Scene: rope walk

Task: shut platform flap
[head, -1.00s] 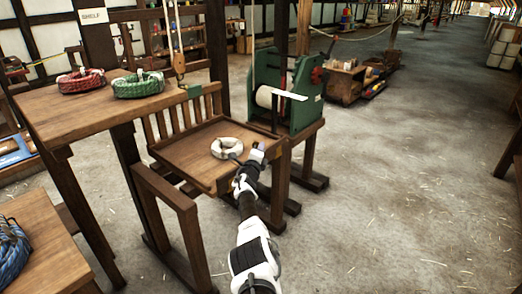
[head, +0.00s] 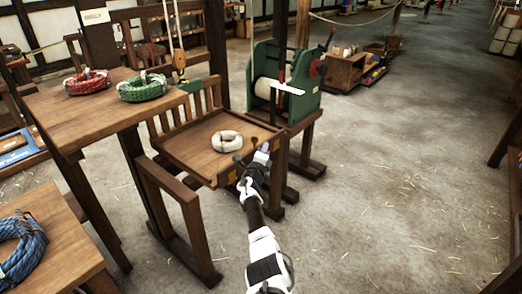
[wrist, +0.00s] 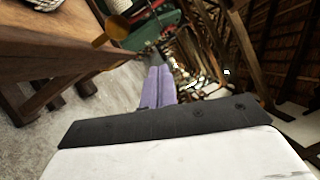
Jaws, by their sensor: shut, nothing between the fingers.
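The wooden platform (head: 199,158) stands mid-left in the head view, with a slatted rail at its back and left. A pale rope coil (head: 227,141) lies on it. Its front edge carries yellow marks (head: 233,178) and a dark knob; I cannot tell clearly which board is the flap or how it is tilted. My gripper (head: 263,150) is shut and empty, at the platform's front right corner. In the wrist view its purple fingers (wrist: 159,86) are together, right of the wooden edge (wrist: 50,62) and a yellow-brown knob (wrist: 100,40). Contact cannot be told.
A green winding machine (head: 290,90) stands right behind the platform. A table with red (head: 87,82) and green rope coils (head: 142,88) adjoins at left. A hook block (head: 179,58) hangs above. A blue coil (head: 20,245) lies front left.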

